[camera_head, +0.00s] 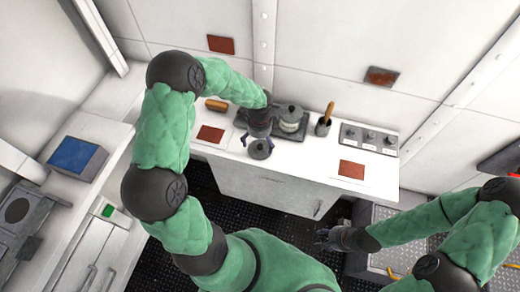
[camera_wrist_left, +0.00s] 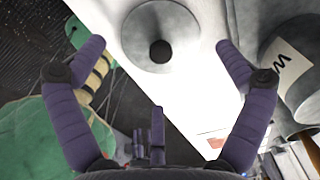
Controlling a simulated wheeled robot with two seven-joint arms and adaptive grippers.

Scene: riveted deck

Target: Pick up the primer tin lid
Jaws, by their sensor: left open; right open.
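The primer tin lid, a round grey disc with a dark knob (camera_head: 262,155), lies on the white counter near its front edge. In the left wrist view the lid (camera_wrist_left: 185,22) shows from above, with its knob between and beyond my fingertips. My left gripper (camera_head: 259,143) is open above the lid and empty; its purple fingers also show in the left wrist view (camera_wrist_left: 158,48), spread wide to either side. A grey tin with a white label (camera_wrist_left: 285,75) stands at the right of that view. My right gripper (camera_head: 328,238) is open and empty, low in front of the counter.
Red-brown squares lie left (camera_head: 210,133) and right (camera_head: 351,169) on the counter.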

